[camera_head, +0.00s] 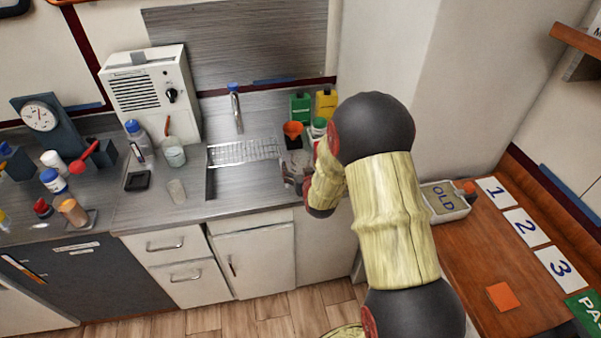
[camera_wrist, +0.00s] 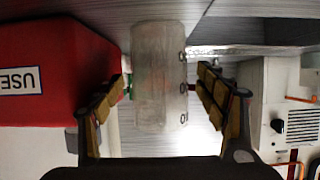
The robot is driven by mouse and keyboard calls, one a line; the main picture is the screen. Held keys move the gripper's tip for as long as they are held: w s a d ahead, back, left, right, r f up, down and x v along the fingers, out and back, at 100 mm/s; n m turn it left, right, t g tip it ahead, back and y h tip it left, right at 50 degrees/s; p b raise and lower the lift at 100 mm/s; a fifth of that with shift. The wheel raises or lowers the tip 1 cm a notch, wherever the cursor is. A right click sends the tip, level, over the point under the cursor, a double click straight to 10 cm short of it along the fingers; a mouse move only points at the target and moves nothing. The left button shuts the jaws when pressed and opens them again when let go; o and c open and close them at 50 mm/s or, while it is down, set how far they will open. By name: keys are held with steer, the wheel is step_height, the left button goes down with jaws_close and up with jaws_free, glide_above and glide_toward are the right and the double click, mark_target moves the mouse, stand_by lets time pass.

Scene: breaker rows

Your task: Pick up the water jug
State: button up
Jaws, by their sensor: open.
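A clear, cylindrical vessel that looks like the water jug (camera_wrist: 158,62) stands between the two fingers of my gripper (camera_wrist: 161,82) in the wrist view. My gripper is open, with a finger on each side of the vessel. A gap shows on each side, so I see no firm grip. In the head view my gripper (camera_head: 291,177) is at the right end of the sink counter, partly hidden by my arm. The jug cannot be made out clearly there.
A red box labelled USED (camera_wrist: 60,70) stands close beside the left finger in the wrist view. The sink (camera_head: 243,178), an orange funnel (camera_head: 293,129), a green bottle (camera_head: 300,106) and a yellow bottle (camera_head: 326,103) are near. A wall stands to the right.

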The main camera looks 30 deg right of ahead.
steer(key=shift+c, duration=1.4)
steer(key=c, duration=1)
steer(key=shift+r, duration=0.1)
